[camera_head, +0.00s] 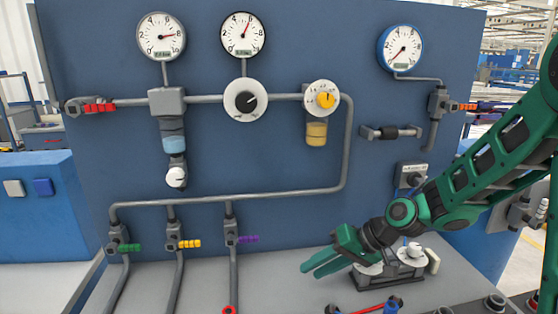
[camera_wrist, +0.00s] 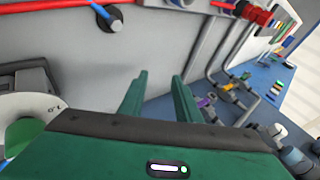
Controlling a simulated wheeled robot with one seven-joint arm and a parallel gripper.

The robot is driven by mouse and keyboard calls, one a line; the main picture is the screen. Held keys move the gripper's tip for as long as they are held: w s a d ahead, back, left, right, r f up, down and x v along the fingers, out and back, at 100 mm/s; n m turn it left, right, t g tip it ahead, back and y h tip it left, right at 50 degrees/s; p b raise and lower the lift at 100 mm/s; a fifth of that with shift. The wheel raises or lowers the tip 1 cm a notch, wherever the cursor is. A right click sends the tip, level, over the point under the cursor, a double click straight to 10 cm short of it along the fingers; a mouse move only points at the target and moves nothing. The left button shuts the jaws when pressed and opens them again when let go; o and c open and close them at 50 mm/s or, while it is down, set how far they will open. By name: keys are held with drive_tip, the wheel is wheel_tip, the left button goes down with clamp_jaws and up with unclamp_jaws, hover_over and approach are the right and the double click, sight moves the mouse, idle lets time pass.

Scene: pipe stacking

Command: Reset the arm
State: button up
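My green arm (camera_head: 480,178) reaches in from the right in the head view. My gripper (camera_head: 322,264) is low over the grey bench, in front of the blue panel, pointing left. In the wrist view my gripper (camera_wrist: 158,95) shows two green fingers apart with nothing between them. The gripper is open and empty. A grey device with white discs (camera_head: 404,264) sits just behind and to the right of the gripper and is partly hidden by it.
The blue panel (camera_head: 290,150) carries gauges, pipes and valves with green, yellow and purple handles. A red tool (camera_head: 370,309) lies on the bench near the front edge. The bench (camera_head: 275,270) left of the gripper is clear up to the purple-handled valve's pipe.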

drive_tip(key=s+d+r+m+t+h, duration=0.1)
drive_tip(key=s+d+r+h, duration=0.25)
drive_tip(key=d, duration=0.35)
drive_tip(key=s+d+r+h, duration=0.2)
drive_tip(key=s+d, duration=0.2)
drive_tip(key=d, duration=0.3)
drive_tip(key=s+d+r+m+t+h, duration=0.1)
drive_tip(key=s+d+r+h, duration=0.2)
drive_tip(key=d, duration=0.4)
drive_tip(key=s+d+m+g, duration=0.2)
drive_tip(key=s+d, duration=0.3)
drive_tip(key=s, duration=0.3)
drive_tip(key=s+d+f+m+g, duration=0.1)
drive_tip(key=s+d+m, duration=0.3)
drive_tip(key=s, duration=0.4)
drive_tip(key=shift+d+f+g, duration=0.3)
drive_tip(key=shift+d+g, duration=0.2)
drive_tip(key=shift+g, duration=0.3)
drive_tip(key=shift+w+f, duration=0.25)
drive_tip(key=shift+w, duration=0.3)
